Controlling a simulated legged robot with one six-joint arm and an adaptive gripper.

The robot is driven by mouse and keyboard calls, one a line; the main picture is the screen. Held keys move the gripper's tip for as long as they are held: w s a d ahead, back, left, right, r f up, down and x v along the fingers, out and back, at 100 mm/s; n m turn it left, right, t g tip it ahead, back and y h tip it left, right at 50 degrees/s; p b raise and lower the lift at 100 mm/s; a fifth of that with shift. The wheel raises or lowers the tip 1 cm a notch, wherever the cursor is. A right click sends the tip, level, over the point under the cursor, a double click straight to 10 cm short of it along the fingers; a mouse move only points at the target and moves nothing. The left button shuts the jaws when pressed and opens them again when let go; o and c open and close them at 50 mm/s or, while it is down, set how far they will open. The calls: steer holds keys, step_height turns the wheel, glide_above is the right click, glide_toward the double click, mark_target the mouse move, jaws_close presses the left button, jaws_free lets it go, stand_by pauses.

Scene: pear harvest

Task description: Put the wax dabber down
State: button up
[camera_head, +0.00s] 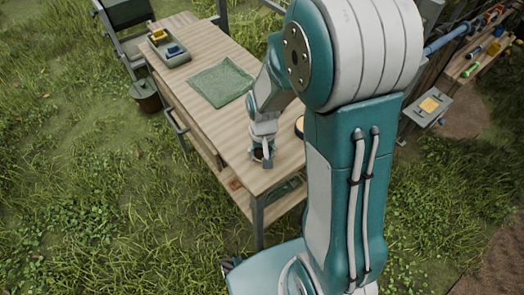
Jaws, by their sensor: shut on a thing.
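My gripper (262,157) is low over the near end of the wooden workbench (225,118), close to its front edge. It points down and is shut on the wax dabber. Only a small dark brown bit of the wax dabber (260,153) shows between the fingers. The rest of it is hidden by the gripper. I cannot tell whether it touches the bench top.
A green cloth (221,82) lies mid-bench. A grey tray (168,50) with yellow and blue blocks stands at the far end. A round dark-rimmed thing (299,126) is partly hidden behind my arm. A bucket (146,97) stands on the grass left of the bench.

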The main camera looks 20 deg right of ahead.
steer(key=o, duration=1.1)
steer(key=shift+f, duration=0.1)
step_height(320, 180, up, 13)
steer(key=shift+s+d+f, duration=0.1)
steer(key=shift+d+f, duration=0.05)
steer(key=shift+f, duration=0.05)
steer(key=s+r+t, duration=0.2)
steer(key=s+r, duration=0.2)
steer(key=s+r+n+t, duration=0.1)
steer(key=s+r, duration=0.2)
steer(key=s, duration=0.2)
steer(key=s+r+t, duration=0.2)
steer(key=s+r, duration=0.2)
steer(key=shift+s+r+n+t, duration=0.3)
steer(key=shift+s+n, duration=0.05)
steer(key=shift+n, duration=0.05)
